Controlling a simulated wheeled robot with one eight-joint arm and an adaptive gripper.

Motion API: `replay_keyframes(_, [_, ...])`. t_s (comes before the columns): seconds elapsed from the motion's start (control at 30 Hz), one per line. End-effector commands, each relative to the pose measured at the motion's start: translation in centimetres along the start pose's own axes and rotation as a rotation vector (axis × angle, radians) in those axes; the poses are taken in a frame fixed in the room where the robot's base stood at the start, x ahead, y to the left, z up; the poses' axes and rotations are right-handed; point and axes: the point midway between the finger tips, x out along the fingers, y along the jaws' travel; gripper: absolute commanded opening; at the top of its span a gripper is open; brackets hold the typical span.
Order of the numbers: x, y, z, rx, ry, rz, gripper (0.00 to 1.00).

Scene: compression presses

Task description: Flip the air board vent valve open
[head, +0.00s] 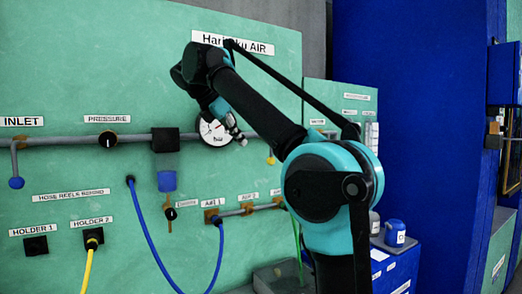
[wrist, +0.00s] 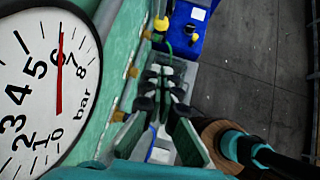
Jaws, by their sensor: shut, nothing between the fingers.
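The green air board (head: 90,85) carries a grey pipe with a round gauge (head: 214,131). A small label, too blurred to read, sits above the pipe on the right; a yellow handle end (head: 270,159) hangs below the pipe there. I cannot tell for sure that this is the vent valve; my arm hides part of that area. A yellow knob (wrist: 162,23) also shows beyond my fingers in the wrist view. My gripper (head: 241,139) is in front of the board, just right of the gauge face.
The gauge (wrist: 50,80) is very close on the left of the wrist view. A blue hose (head: 147,235) and a yellow hose (head: 87,270) hang from the board. Grey floor (wrist: 255,70) is open on the right.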

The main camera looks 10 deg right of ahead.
Motion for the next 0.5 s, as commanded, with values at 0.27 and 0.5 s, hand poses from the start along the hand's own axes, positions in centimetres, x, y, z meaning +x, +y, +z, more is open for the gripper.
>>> replay_keyframes(0.27, [-2.7, -0.2, 1.4, -0.103, -0.041, 0.004, 0.0])
replay_keyframes(0.5, [-2.7, -0.2, 1.4, -0.104, -0.041, 0.004, 0.0])
